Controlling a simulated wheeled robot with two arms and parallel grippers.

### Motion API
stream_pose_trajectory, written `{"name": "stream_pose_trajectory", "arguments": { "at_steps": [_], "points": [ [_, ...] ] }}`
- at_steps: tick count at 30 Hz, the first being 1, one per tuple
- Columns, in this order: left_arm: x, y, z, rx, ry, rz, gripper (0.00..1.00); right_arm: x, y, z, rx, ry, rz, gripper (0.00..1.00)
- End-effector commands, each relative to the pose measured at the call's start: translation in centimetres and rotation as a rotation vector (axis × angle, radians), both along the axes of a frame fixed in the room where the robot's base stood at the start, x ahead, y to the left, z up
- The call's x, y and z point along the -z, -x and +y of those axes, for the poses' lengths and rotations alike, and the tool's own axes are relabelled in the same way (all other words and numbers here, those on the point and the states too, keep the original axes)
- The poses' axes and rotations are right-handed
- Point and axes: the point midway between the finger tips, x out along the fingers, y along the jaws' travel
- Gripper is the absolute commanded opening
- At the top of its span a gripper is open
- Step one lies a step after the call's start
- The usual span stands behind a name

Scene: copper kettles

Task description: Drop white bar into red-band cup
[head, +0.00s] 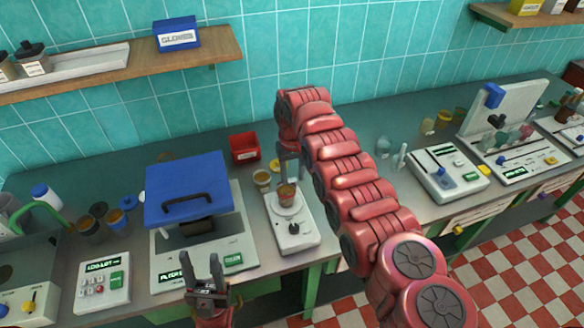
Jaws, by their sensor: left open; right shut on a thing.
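A small cup (286,195) with a reddish-brown band or content stands on the round plate of a white stirrer (292,228) in the middle of the bench. The picture is too small to tell its band clearly. My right gripper (289,168) points down just above this cup and is shut. What it holds is too small to make out; no white bar can be told apart between the fingers. My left gripper (202,264) is open and empty, fingers up, near the front edge of the bench.
Another small cup (262,180) stands just left behind the stirrer, near a red bin (244,147). A blue-lidded device (188,190) stands left of the stirrer. A keypad device (104,282) is further left.

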Motion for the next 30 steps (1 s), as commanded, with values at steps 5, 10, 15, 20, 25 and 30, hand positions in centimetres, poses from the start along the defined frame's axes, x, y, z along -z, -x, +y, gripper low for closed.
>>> {"name": "stream_pose_trajectory", "arguments": {
  "at_steps": [5,10,15,20,25,30],
  "points": [
    [0.9,0.0,0.0,0.000,0.000,0.000,0.50,2.1,0.1,0.0,-0.001,0.001,0.005,0.00],
    [0.9,0.0,0.0,0.000,0.000,0.000,0.50,2.2,0.1,0.0,-0.001,0.000,0.001,0.00],
    [0.9,0.0,0.0,0.000,0.000,0.000,0.50,2.2,0.0,0.1,-0.001,0.000,0.001,0.55],
    [0.9,0.0,0.0,0.000,0.000,0.000,0.50,2.2,0.0,0.1,-0.001,0.000,0.001,0.83],
    [0.9,0.0,0.0,0.000,0.000,0.000,0.50,2.2,0.0,0.0,-0.001,0.000,0.001,0.83],
    [1.0,0.0,0.0,0.000,0.000,0.000,0.50,1.9,0.0,0.0,-0.001,0.000,0.001,0.83]
  ]
}}
